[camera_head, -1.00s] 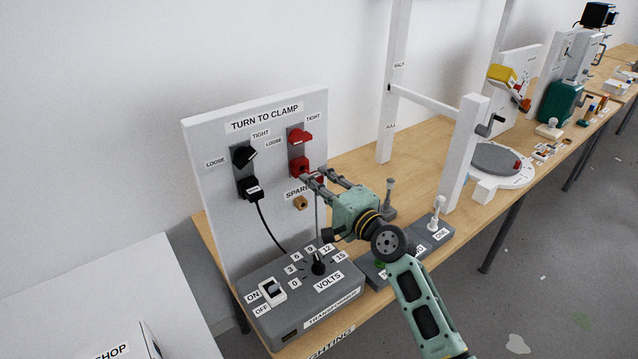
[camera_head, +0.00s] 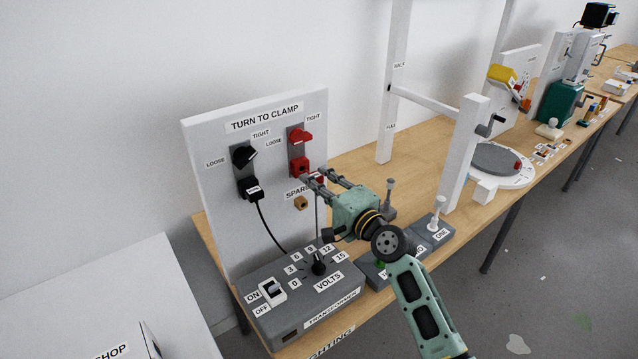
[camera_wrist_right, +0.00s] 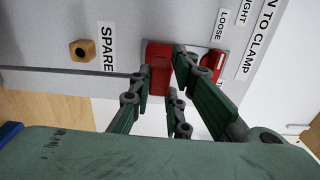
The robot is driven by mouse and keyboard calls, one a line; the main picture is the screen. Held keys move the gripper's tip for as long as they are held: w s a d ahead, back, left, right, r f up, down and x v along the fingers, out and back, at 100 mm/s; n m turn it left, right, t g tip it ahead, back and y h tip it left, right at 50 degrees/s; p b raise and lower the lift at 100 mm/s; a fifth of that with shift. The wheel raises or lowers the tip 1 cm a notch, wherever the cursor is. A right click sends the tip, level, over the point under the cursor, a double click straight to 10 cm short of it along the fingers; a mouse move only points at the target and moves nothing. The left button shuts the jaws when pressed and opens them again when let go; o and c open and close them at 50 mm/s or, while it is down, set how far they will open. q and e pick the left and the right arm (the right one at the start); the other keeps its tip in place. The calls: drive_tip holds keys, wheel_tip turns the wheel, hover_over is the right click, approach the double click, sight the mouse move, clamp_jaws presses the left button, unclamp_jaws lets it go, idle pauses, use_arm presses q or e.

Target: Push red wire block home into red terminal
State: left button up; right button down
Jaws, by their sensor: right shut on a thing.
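The red terminal (camera_head: 299,165) is on the upright white board, below a red clamp knob (camera_head: 301,137). My right gripper (camera_head: 314,180) is in front of the terminal, shut on the red wire block (camera_wrist_right: 159,82). In the right wrist view the block lies between the two fingers, in line with the red terminal (camera_wrist_right: 159,52). I cannot tell whether a small gap is left between them. A thin wire hangs below the gripper in the head view. The fingers hide much of the block there. My left gripper is not in view.
The brass-coloured SPARE post (camera_head: 300,203) is just below the gripper. A black plug (camera_head: 250,189) sits under a black knob (camera_head: 244,156) on the left. The transformer box (camera_head: 305,295) stands below the board, with grey lever switches (camera_head: 435,232) to the right.

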drive_tip(key=shift+b+x, duration=0.95)
drive_tip(key=shift+x, duration=0.75)
drive_tip(key=c, duration=1.6)
unclamp_jaws()
drive_tip(key=shift+s, duration=0.1)
drive_tip(key=v, duration=1.2)
